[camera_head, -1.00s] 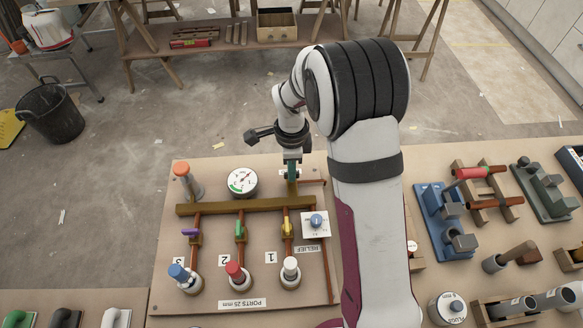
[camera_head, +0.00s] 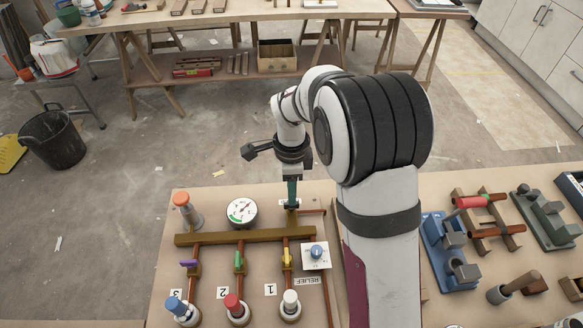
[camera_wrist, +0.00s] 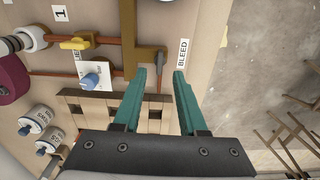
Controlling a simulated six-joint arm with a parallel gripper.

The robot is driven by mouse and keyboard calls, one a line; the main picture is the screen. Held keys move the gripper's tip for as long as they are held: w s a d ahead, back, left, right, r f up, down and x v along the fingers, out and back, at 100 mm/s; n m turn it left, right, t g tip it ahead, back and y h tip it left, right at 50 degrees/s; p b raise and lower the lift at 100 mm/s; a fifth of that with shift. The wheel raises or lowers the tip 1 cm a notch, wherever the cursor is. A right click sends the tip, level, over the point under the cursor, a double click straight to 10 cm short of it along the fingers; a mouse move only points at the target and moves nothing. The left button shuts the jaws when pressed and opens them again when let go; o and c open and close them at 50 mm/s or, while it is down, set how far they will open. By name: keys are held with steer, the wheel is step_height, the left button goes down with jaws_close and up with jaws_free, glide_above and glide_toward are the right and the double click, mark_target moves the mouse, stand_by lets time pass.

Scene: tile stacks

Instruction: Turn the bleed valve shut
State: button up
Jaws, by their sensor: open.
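The white BLEED label (camera_wrist: 183,52) lies on the board by the end of the brown manifold (camera_wrist: 150,55) in the wrist view. The manifold also shows in the head view (camera_head: 225,238). I cannot make out the bleed valve's handle; a piece of copper pipe shows between my fingers. My gripper (camera_wrist: 161,72) has two teal fingers, spread apart with nothing held. Its tips appear over the manifold's end, left of and below the label. In the head view my gripper (camera_head: 291,205) points down at the manifold's right end. I cannot tell its height.
Yellow (camera_head: 287,258), green (camera_head: 239,262) and purple (camera_head: 189,263) valve handles sit on the branch pipes. A gauge (camera_head: 242,212) and the blue relief knob (camera_head: 317,251) are close by. A slotted wooden block (camera_wrist: 100,108) lies near my left finger. Fixtures (camera_head: 450,250) stand right.

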step_height(320, 180, up, 11)
stand_by(0.4)
steer(key=s+d+n+y, duration=0.1)
steer(key=s+d+n, duration=0.2)
steer(key=s+n, duration=0.9)
steer(key=s, duration=1.5)
steer(key=shift+s+f+n+y, duration=0.2)
steer(key=shift+s+n+y, duration=0.1)
steer(key=shift+y, duration=0.1)
